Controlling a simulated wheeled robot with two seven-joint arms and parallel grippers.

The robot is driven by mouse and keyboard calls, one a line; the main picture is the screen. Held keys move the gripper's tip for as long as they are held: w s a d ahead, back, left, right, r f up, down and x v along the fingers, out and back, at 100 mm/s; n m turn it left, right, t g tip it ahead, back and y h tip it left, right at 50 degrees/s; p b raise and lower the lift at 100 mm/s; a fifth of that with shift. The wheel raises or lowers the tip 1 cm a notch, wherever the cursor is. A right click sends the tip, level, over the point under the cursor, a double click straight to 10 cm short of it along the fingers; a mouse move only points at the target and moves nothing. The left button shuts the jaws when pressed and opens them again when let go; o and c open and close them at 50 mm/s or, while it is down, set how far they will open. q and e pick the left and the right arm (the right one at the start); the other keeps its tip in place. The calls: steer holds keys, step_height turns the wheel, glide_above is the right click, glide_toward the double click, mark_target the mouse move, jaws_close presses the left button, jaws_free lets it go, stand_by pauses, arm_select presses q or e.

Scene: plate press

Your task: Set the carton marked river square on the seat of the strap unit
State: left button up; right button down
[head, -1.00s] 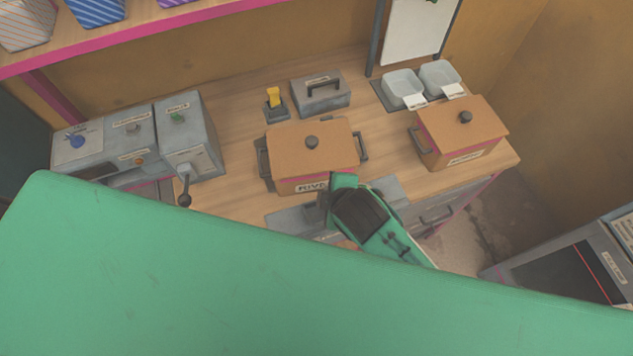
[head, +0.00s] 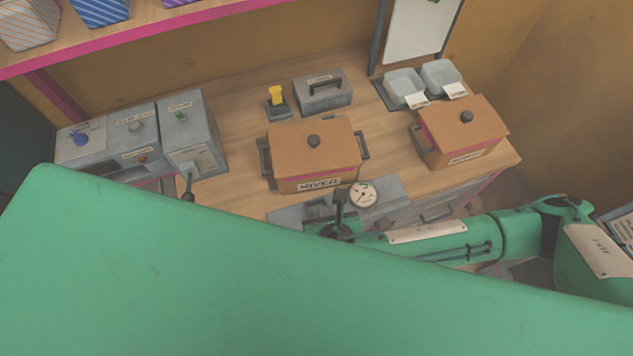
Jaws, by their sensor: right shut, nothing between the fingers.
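The carton marked river (head: 312,148) is an orange-brown box with a dark knob on its lid and dark side handles. It stands upright on the wooden bench, and its label faces me. My right gripper (head: 340,203) is shut and empty, just in front of and below the carton's label, with no grip on it. Its tips are small and partly dark, so contact cannot be told. My left gripper is out of view. I cannot tell which unit is the strap unit; its seat is not identifiable.
A similar carton (head: 465,132) stands to the right. Grey control boxes (head: 190,132) stand at left, a grey handled box (head: 322,92) and yellow switch (head: 277,97) behind. A round gauge (head: 362,194) sits on grey equipment at the front edge. A green surface hides the foreground.

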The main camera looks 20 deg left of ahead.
steer(key=p, duration=0.3)
glide_toward(314, 180)
step_height(314, 180, down, 4)
steer(key=shift+w+r, duration=0.1)
steer(key=shift+r, duration=0.05)
steer(key=shift+w+a+r+p, duration=0.1)
steer(key=shift+w+a+p, duration=0.2)
steer(key=shift+w, duration=0.25)
steer(key=shift+w+a+p, duration=0.2)
steer(key=shift+w+p, duration=0.15)
steer(key=shift+w, duration=0.15)
steer(key=shift+w+a+f+p, duration=0.2)
steer(key=shift+w+a+p, duration=0.1)
steer(key=shift+w, duration=0.4)
